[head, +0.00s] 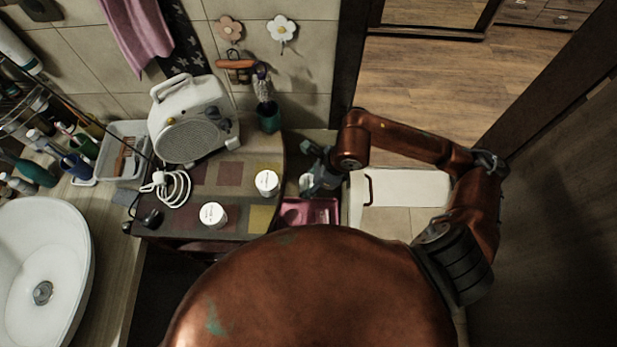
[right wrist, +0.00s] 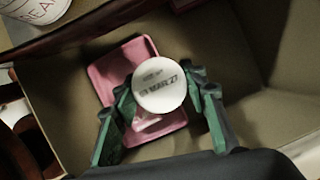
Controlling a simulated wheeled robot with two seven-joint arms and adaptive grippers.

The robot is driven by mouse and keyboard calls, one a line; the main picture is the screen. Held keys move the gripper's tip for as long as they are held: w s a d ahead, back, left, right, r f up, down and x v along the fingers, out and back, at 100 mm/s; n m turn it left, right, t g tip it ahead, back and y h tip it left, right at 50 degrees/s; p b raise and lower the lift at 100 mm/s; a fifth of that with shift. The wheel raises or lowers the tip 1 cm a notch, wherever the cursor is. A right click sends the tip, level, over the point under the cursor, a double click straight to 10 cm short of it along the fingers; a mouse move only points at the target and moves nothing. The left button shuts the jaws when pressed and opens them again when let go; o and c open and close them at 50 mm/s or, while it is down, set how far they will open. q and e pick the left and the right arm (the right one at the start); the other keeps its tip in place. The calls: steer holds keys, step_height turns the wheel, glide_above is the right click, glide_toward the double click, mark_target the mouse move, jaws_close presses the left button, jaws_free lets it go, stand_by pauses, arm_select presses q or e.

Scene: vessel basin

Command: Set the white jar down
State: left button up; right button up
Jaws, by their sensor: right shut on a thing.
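The jar's round end with printed text faces the wrist camera. In the head view the held jar (head: 305,183) is mostly hidden by the gripper. Behind it in the wrist view is the pink tray (right wrist: 104,72); I cannot tell whether the jar touches it. My left gripper is not in view.
Two other white jars (head: 213,214) (head: 266,182) stand on the patterned cabinet top, left of the gripper. The pink tray (head: 325,208) lies low in a box-like recess.

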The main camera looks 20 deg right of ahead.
steer(key=w+d+f, duration=0.1)
steer(key=w+f, duration=0.1)
steer(key=w+d+f, duration=0.1)
steer(key=w+f, duration=0.1)
steer(key=w, duration=0.1)
steer(key=w+d+f+b, duration=0.1)
steer(key=w+f, duration=0.2)
steer(key=shift+d, duration=0.25)
steer(key=shift+w+d+f, duration=0.1)
steer(key=shift+w+f, duration=0.05)
steer(key=shift+f, duration=0.85)
steer(key=shift+w+d+f, duration=0.1)
steer(key=shift+w+f, duration=0.05)
steer(key=shift+f, duration=0.85)
steer(key=shift+f, duration=0.1)
steer(key=o, duration=1.2)
steer(key=shift+c, duration=0.2)
steer(key=shift+r, duration=0.2)
steer(key=v, duration=1.1)
steer(key=shift+r+p, duration=0.4)
